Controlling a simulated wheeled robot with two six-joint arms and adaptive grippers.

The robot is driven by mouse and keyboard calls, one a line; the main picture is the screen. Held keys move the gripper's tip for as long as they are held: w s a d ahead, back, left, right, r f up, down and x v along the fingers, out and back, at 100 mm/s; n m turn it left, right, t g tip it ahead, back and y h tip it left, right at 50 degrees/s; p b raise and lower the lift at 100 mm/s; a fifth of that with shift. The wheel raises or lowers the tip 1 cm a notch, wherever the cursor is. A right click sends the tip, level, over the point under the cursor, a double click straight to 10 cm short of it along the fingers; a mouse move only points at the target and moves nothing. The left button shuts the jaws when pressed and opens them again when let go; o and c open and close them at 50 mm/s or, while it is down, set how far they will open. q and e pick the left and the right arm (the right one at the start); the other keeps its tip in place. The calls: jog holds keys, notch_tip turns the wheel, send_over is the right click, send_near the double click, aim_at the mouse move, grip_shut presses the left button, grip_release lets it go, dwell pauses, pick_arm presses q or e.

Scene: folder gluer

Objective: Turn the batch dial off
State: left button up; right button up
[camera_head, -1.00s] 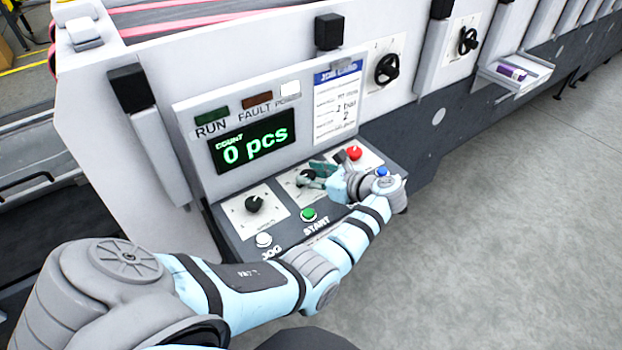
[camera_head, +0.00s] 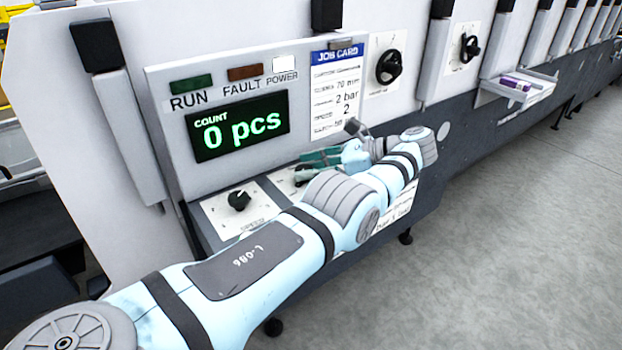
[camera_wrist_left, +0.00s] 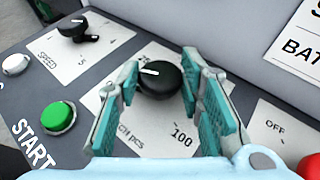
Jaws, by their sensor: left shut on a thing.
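The batch dial (camera_wrist_left: 160,78) is a round black knob with a white pointer line, on a white plate with "pcs" and "100" printed on it. In the left wrist view its pointer line points to the left. My left gripper (camera_wrist_left: 160,82) has its teal fingers on either side of the knob and is shut on it. In the head view the left gripper (camera_head: 318,160) is over the console, and the batch dial (camera_head: 302,174) is mostly hidden behind my arm. My right gripper is not in view.
The speed dial (camera_head: 239,200) is left of the batch dial. The green start button (camera_wrist_left: 58,117) and red button (camera_wrist_left: 310,166) are close by. The display (camera_head: 237,127) reads 0 pcs. A job card (camera_head: 335,95) hangs above. Open floor lies at right.

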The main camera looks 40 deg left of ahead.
pick_arm(q)
jog(key=shift+f, duration=0.1)
jog(key=o, duration=1.1)
jog(key=shift+c, duration=0.2)
